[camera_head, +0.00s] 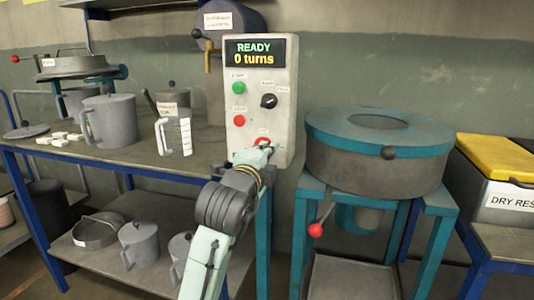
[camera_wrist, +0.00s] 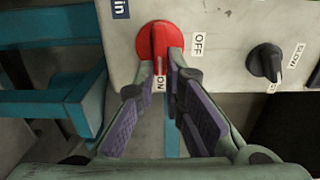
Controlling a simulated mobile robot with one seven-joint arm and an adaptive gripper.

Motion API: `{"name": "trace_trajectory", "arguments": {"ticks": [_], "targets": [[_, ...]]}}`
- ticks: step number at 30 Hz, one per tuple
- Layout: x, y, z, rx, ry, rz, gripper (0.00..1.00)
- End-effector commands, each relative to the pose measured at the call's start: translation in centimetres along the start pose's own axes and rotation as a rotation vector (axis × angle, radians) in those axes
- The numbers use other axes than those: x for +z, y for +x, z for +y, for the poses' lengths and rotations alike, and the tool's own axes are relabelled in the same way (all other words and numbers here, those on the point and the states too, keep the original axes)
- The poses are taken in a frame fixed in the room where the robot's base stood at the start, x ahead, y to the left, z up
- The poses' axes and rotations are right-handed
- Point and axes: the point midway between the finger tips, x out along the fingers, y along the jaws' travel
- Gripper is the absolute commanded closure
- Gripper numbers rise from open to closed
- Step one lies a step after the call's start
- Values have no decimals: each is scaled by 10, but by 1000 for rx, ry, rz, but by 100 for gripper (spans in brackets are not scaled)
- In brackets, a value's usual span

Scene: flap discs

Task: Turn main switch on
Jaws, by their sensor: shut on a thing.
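The red main switch (camera_head: 262,141) sits low on the front of the grey control box (camera_head: 283,110), mostly covered by my gripper (camera_head: 257,154). In the wrist view the red switch (camera_wrist: 145,38) has a raised grip bar that runs up and down in the picture, its lower end toward the ON label (camera_wrist: 160,83). The OFF label (camera_wrist: 198,43) is to its right. My gripper's two fingertips (camera_wrist: 162,64) are shut on the bar, one on each side. The box display (camera_head: 254,52) is lit and reads "READY 0 turns".
The box also has a green button (camera_head: 238,88), a red button (camera_head: 239,120) and a black knob (camera_head: 268,101), also in the wrist view (camera_wrist: 265,61). A round teal-topped machine (camera_head: 376,155) stands close at right. A bench with jugs (camera_head: 108,122) is at left.

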Motion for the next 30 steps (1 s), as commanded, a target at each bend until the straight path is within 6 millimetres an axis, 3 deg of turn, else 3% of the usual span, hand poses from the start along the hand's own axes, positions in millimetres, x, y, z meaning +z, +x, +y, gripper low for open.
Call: {"name": "trace_trajectory", "arguments": {"ticks": [10,20,23,30], "targets": [[0,0,0,1,0,0,70],[0,-2,0,0,-1,0,70],[1,-12,0,-1,0,-2,70],[1,-61,0,-3,0,-3,70]]}}
